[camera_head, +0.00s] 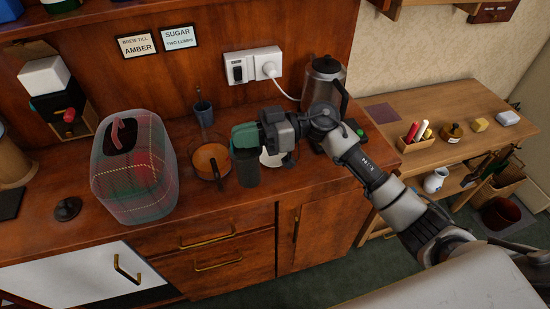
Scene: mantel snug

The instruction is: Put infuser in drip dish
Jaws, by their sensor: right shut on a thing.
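The infuser (247,170) appears to be the dark cylinder with a green top, upright over the wooden counter beside an amber-filled glass vessel (211,161). My right gripper (262,136) is shut on its green top, reaching in from the right. I cannot tell whether the infuser's bottom touches the counter. A white round dish (271,159), likely the drip dish, is just right of the infuser, partly hidden by my gripper. My left gripper is not in view.
A plaid cozy (132,167) stands at left, with a small dark knobbed lid (67,208) near it. A glass kettle (324,84) stands at the back right. The counter's front strip is clear.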

